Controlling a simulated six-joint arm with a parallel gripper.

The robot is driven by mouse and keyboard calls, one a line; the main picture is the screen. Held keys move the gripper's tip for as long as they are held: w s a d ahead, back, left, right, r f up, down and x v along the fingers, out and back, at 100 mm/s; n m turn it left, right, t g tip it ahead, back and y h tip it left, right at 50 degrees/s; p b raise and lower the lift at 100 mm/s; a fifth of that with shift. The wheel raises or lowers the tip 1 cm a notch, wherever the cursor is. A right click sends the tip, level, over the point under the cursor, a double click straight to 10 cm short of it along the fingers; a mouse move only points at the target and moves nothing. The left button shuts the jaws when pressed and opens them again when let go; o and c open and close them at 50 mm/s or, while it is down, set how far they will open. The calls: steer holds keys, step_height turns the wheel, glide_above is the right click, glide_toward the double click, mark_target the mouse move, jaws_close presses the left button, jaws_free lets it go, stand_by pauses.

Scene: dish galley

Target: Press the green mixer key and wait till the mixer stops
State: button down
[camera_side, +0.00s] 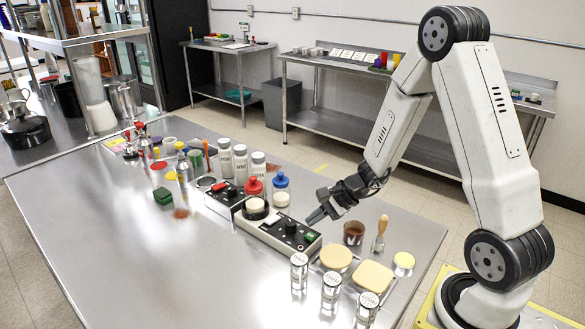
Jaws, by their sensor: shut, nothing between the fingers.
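A long low unit (263,232) with a dark top stands on the steel table, and I take it for the mixer. A small green key (311,237) shows near its right end, with a black knob (290,227) to the left of it. A round cream-coloured vessel (256,207) sits at its left end. Whether anything in it turns cannot be told. My gripper (313,216) is shut and empty, its dark fingers pointing down and left, above and behind the green key. It appears apart from the key.
Red-lidded (254,186) and blue-lidded (281,186) jars stand behind the unit. A brown cup (353,233) and a wooden-handled brush (380,236) are right of my gripper. Several metal shakers (299,272) stand in front. The table's left front (130,260) is clear.

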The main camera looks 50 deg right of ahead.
mark_target(305, 235)
steer(key=shift+f, duration=0.8)
steer(key=shift+f, duration=0.9)
stand_by(2.5)
steer(key=shift+r, duration=0.9)
steer(key=shift+r, duration=2.5)
steer(key=shift+s+a, duration=0.1)
